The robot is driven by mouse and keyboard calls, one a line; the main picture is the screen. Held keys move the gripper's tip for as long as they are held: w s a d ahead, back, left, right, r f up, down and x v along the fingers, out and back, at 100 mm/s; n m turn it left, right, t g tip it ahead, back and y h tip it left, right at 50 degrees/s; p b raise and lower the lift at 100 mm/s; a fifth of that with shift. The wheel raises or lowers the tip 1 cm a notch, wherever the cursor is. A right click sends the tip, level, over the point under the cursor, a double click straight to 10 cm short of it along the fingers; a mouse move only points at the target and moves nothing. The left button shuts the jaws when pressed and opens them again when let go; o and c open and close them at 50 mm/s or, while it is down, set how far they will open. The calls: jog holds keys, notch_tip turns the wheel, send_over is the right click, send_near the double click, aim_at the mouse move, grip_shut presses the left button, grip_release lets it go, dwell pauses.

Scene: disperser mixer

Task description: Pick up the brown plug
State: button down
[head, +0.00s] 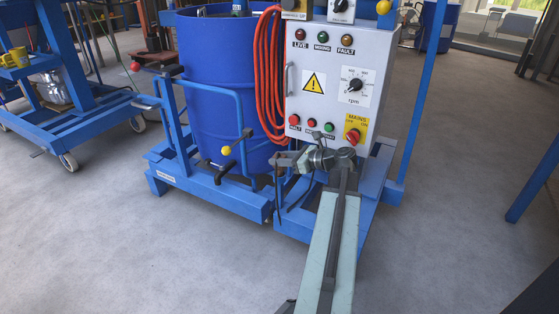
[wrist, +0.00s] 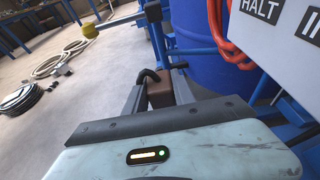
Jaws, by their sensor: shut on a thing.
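The brown plug (wrist: 159,95) sits between the two fingers of my gripper (wrist: 158,98) in the wrist view, with a short curved black cable (wrist: 148,76) at its far end. My gripper is shut on it. In the head view my gripper (head: 280,163) is in front of the blue frame, just below and left of the control box. The plug is too small and covered there to make out clearly.
The grey control box (head: 330,90) stands right beside my gripper, with coiled orange hose (head: 268,75) and a blue drum (head: 215,60) to its left. A yellow-knobbed lever (head: 226,150) is near. Another blue cart (head: 50,100) stands left. Floor in front is clear.

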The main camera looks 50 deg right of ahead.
notch_tip(320, 180, up, 17)
jog(key=p, duration=1.6)
jog(key=shift+f, duration=0.15)
jog(key=shift+a, duration=0.1)
